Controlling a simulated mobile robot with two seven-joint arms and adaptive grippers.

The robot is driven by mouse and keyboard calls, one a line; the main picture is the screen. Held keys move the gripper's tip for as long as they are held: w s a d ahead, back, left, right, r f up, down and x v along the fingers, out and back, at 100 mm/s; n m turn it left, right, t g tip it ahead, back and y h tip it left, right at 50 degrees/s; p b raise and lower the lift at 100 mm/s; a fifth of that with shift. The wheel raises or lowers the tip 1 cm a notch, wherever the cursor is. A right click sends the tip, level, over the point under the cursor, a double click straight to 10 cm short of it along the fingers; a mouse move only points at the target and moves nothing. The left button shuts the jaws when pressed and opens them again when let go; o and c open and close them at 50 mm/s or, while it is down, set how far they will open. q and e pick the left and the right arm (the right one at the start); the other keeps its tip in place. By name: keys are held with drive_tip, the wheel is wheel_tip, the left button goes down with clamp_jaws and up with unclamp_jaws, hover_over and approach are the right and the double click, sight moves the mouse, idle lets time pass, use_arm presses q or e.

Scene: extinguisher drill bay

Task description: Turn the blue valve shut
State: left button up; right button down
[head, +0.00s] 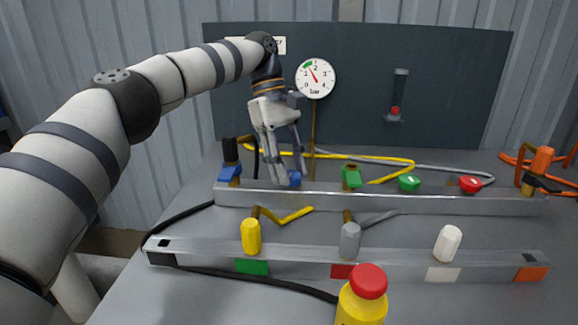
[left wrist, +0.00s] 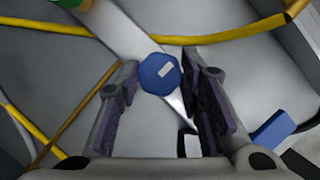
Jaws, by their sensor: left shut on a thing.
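The blue valve (head: 294,179) is a small knob on the rear metal rail, partly hidden by my gripper in the head view. In the left wrist view the blue valve (left wrist: 158,76) is a many-sided blue cap with a pale mark on top. My left gripper (head: 287,180) points down at the rail with its fingers on either side of the knob, and it is shut on it. The left gripper's fingers (left wrist: 164,88) also flank the knob in the left wrist view. My right gripper is not in view.
The rear rail (head: 430,201) also bears a blue block (head: 230,173) with a black fitting, and a green fitting (head: 350,177). A round gauge (head: 315,78) stands behind. Yellow, grey and white fittings are along the front rail (head: 300,265). A red-capped yellow bottle (head: 362,305) is nearest.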

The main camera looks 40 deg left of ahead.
use_arm(q)
drive_tip(key=o, duration=1.2)
drive_tip(key=shift+c, duration=0.2)
